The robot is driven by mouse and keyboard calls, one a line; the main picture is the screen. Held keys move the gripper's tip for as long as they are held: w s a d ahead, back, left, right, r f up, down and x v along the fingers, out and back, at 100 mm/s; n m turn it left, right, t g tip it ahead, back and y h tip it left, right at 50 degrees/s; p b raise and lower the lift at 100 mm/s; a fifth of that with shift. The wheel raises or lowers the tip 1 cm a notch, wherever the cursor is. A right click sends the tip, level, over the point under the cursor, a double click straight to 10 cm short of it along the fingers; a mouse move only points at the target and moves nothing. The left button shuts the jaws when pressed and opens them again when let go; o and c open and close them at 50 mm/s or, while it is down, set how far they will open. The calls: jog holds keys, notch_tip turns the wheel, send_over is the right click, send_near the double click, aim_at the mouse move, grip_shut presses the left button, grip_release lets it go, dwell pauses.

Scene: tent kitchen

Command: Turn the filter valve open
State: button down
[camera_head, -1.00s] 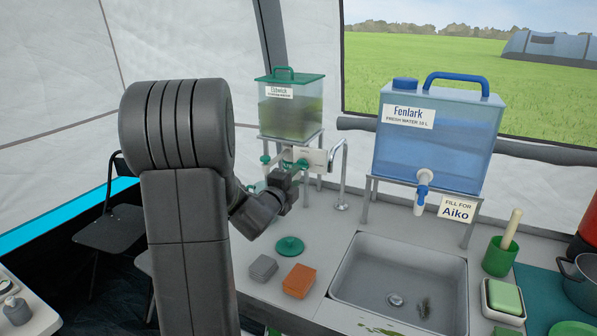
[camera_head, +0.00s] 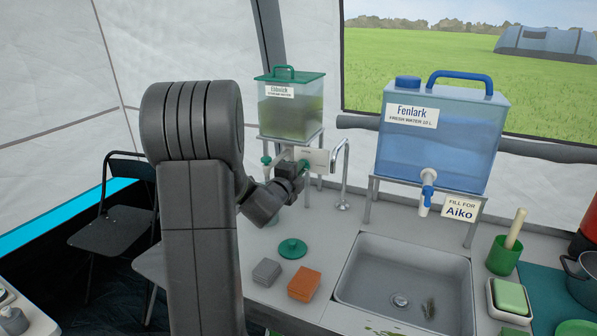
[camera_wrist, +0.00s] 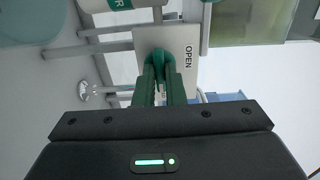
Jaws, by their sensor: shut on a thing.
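The filter valve's green handle (camera_wrist: 158,62) shows in the wrist view in front of a white plate (camera_wrist: 190,73) marked OPEN. My gripper (camera_wrist: 162,85) is shut on the handle, with its fingers on either side. In the head view the valve handle (camera_head: 304,166) sits at the plate under the green-lidded water tank (camera_head: 290,112), and my gripper (camera_head: 298,172) reaches it from the front left. The jaws partly cover the handle, so its exact angle is hard to tell.
A curved metal spout (camera_head: 341,175) stands close right of the valve. A blue water container (camera_head: 437,140) on a stand is further right, above the sink (camera_head: 405,275). A green lid (camera_head: 292,248), a grey block (camera_head: 266,271) and an orange block (camera_head: 304,283) lie on the counter.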

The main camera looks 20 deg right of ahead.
jog(key=shift+f+n+p, duration=0.1)
jog(key=shift+n+p, duration=1.65)
jog(key=shift+n, duration=7.15)
jog(key=c, duration=1.5)
grip_release()
jog(key=b+v, duration=0.1)
jog(key=v, duration=1.3)
jog(key=shift+b, duration=0.35)
